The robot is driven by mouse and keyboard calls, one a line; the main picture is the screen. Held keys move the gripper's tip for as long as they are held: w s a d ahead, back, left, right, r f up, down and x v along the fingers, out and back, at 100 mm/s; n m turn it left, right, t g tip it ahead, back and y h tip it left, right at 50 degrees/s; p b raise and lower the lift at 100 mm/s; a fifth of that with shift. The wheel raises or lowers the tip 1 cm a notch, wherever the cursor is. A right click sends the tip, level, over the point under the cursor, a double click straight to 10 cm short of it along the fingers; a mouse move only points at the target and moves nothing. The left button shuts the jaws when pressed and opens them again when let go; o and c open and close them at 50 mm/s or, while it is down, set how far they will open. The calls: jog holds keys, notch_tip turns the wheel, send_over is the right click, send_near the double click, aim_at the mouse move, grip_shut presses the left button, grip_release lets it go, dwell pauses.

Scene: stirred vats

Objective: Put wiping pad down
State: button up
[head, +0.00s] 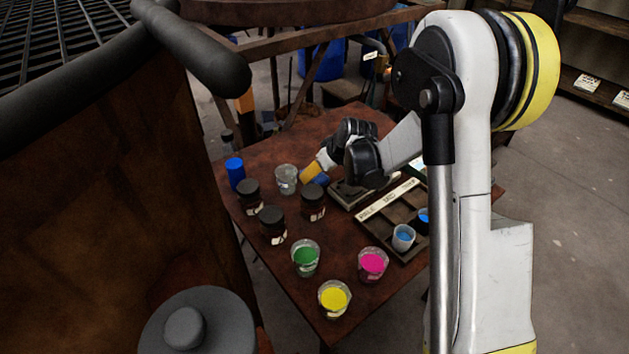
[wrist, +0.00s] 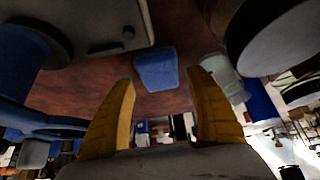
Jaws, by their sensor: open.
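The wiping pad is a small blue block (wrist: 155,68) on the red-brown table top, seen in the wrist view just beyond and between my fingertips. In the head view a bit of its blue (head: 321,179) shows beside my yellow fingers; the rest is hidden. My gripper (wrist: 161,77) is open, its two yellow fingers spread on either side with brown table showing between them and the pad. In the head view my gripper (head: 309,171) is low over the table's middle, by a clear glass beaker (head: 286,180).
Dark-lidded jars (head: 272,224) and a blue cylinder (head: 235,173) stand left of my gripper. Green (head: 306,257), yellow (head: 334,299) and pink (head: 372,264) cups stand at the front. A compartment tray (head: 378,229) lies right. A large rusty vat (head: 100,200) fills the left.

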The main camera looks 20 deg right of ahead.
jog(key=b+x, duration=0.1)
jog(key=x, duration=0.2)
jog(key=shift+w+f, duration=0.15)
jog(key=shift+c, duration=0.2)
jog(key=c, duration=0.8)
